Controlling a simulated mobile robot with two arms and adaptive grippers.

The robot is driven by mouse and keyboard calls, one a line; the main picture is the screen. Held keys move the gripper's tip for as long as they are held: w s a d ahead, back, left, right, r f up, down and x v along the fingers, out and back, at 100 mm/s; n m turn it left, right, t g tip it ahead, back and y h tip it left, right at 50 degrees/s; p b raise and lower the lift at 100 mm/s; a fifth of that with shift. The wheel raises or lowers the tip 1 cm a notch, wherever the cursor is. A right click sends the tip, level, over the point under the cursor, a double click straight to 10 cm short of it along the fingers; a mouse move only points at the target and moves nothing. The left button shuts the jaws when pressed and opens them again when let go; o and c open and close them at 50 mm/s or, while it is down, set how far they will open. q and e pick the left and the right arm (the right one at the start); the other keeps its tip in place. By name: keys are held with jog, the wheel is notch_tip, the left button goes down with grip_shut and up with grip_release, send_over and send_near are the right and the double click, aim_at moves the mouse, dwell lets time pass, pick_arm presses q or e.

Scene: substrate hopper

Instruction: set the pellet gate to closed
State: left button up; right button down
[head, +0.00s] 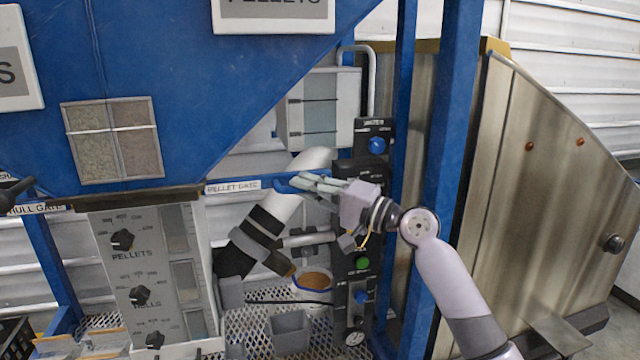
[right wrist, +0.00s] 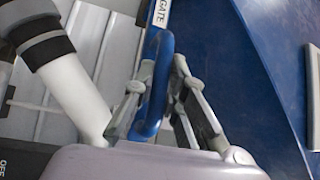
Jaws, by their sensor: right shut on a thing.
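The pellet gate shows in the head view as a blue handle (head: 284,184) beside the white PELLET GATE label (head: 233,187), under the slanted edge of the blue hopper. My right gripper (head: 302,183) reaches it from the right and is shut on the handle. In the right wrist view the blue handle (right wrist: 156,88) is a loop that passes between the two grey fingers (right wrist: 160,100). The fingers hide part of the handle in the head view. I cannot tell from these views how far the gate is open.
A white tube with black bands (head: 272,215) slants below the handle. A black control panel (head: 352,290) with blue and green knobs stands under my right wrist. Blue posts (head: 447,150) and a metal-sided bin (head: 540,190) are at the right. A dial panel (head: 150,270) is at the left.

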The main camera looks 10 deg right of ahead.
jog(key=shift+a+f, duration=0.15)
jog(key=c, duration=1.6)
grip_release()
jog(key=shift+a, duration=0.2)
jog(key=shift+d, duration=0.1)
jog(key=shift+d, duration=0.1)
jog(key=v, duration=1.2)
